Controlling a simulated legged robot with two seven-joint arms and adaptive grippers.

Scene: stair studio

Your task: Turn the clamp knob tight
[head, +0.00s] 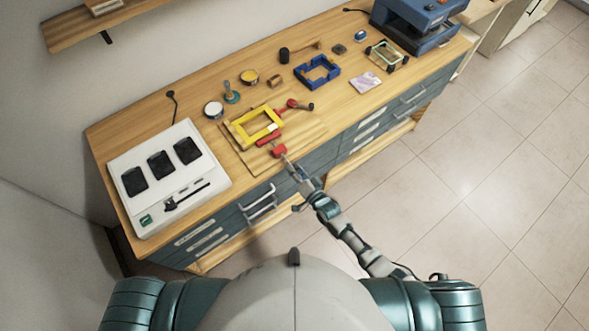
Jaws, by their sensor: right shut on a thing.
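A yellow frame (243,140) lies on a wooden board (240,153) near the front edge of the workbench. A red clamp part with a knob (279,150) sits at the board's front edge, just below the frame. Another red part with a dark end (299,105) is at the frame's upper right corner. My right gripper (285,158) reaches in from below and is shut on the red knob at the front edge. Its fingertips are small in the view and partly cover the knob. My left gripper is not in view.
A white case with black pads (209,197) stands at the left of the bench. A blue frame (317,71), a mallet (284,56) and small tins (213,110) lie behind. A blue machine (410,25) stands at the far right. Drawer handles (262,211) project from the front.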

